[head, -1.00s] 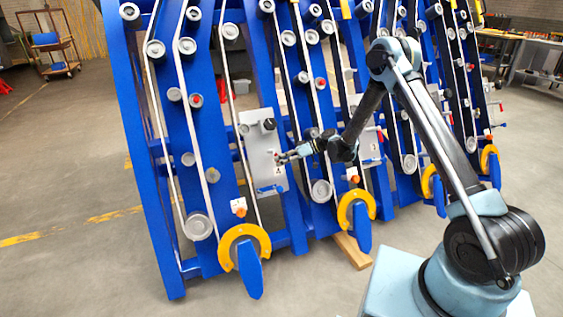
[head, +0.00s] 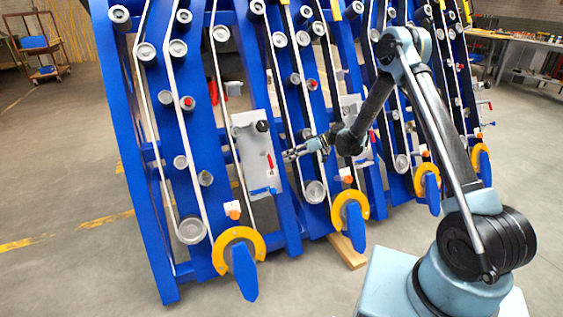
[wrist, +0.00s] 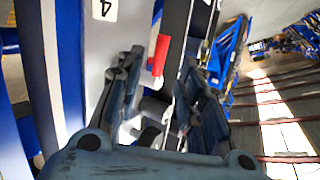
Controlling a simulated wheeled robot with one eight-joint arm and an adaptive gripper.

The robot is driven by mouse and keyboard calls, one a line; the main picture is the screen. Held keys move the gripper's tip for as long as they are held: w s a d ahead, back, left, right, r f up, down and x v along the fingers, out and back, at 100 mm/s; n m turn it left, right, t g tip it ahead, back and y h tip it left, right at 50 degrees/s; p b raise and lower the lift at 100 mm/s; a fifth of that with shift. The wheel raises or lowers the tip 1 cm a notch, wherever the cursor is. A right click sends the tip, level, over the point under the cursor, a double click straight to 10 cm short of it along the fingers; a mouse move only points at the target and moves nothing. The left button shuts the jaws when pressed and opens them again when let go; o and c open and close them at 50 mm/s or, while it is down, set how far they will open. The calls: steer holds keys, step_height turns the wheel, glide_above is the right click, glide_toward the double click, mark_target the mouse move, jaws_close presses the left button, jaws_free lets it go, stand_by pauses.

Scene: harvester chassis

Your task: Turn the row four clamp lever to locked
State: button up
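A grey panel (head: 243,158) is fixed to the nearest blue row in the head view. A red lever (head: 270,163) stands near its right edge, with a black knob (head: 262,126) above it. In the wrist view the panel (wrist: 106,45) carries a "4" label (wrist: 104,9), and the red lever (wrist: 160,55) shows between the fingers, beyond their tips. My gripper (head: 287,155) is just right of the lever in the head view, apart from it. In the wrist view my gripper (wrist: 160,72) has its fingers spread with nothing held. The lever's lower part is partly hidden.
Blue frames with belts and grey rollers (head: 190,229) run back to the right. A yellow ring with a blue handle (head: 243,274) sits at the row's foot. A wooden block (head: 347,252) lies on the floor. The floor at left is open.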

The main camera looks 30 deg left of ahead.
steer(key=shift+v, duration=2.1)
